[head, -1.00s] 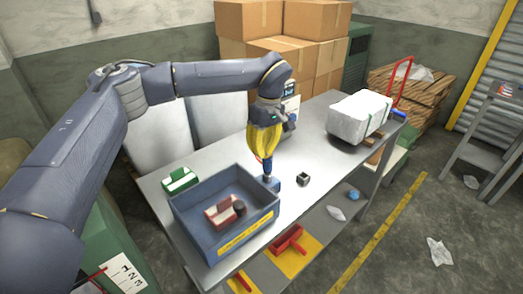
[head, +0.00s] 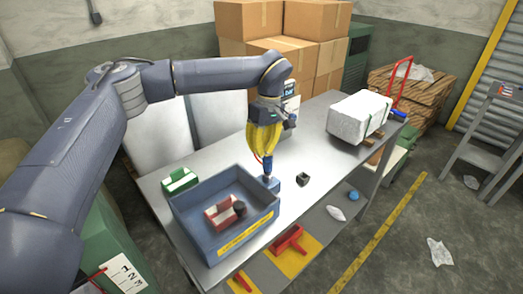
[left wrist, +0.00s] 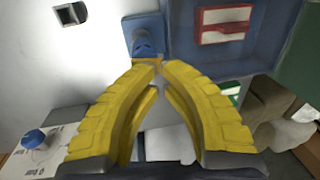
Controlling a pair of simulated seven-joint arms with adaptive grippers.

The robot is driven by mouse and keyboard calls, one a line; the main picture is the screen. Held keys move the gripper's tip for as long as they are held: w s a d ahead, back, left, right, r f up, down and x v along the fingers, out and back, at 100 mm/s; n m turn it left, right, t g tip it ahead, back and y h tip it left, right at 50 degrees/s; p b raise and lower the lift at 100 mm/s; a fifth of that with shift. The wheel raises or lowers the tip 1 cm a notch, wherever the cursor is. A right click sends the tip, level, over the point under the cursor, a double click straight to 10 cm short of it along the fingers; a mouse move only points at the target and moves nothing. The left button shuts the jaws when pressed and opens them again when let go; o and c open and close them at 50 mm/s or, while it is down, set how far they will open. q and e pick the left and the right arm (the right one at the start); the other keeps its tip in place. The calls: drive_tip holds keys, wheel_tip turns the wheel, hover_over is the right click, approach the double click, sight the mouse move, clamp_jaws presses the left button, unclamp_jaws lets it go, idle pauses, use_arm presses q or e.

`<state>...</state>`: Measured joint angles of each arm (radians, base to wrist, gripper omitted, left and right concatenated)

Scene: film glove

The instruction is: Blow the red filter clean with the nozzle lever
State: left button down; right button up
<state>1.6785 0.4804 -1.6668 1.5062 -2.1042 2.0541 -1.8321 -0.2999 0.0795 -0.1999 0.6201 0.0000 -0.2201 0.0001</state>
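The red filter (head: 218,216), a red block with pale pleats, lies inside the blue-grey bin (head: 196,239); the left wrist view shows it at the top (left wrist: 222,25). A blue nozzle post (head: 267,170) stands on the table against the bin's right side, and its blue base shows in the left wrist view (left wrist: 144,28). My left gripper (head: 265,157) points down right above the post. Its yellow fingertips (left wrist: 160,66) meet beside an orange-yellow part at the post's top; whether they touch it I cannot tell. My right gripper is out of view.
A dark round piece (head: 240,208) is beside the filter in the bin. A green-and-white block (head: 180,180) sits left of the bin. A small black open box (head: 303,179) is right of the post. A strapped white bale (head: 359,115) is at the far end.

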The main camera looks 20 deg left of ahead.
use_arm(q)
drive_tip(key=shift+r, duration=0.5)
drive_tip(key=w+d+r, duration=0.1)
drive_tip(key=w+r, duration=0.1)
drive_tip(key=r, duration=0.4)
drive_tip(key=w+d+r, duration=0.1)
drive_tip(key=w+r, duration=0.1)
drive_tip(key=r, duration=0.5)
drive_tip(key=shift+d, duration=0.35)
drive_tip(key=shift+r, duration=0.1)
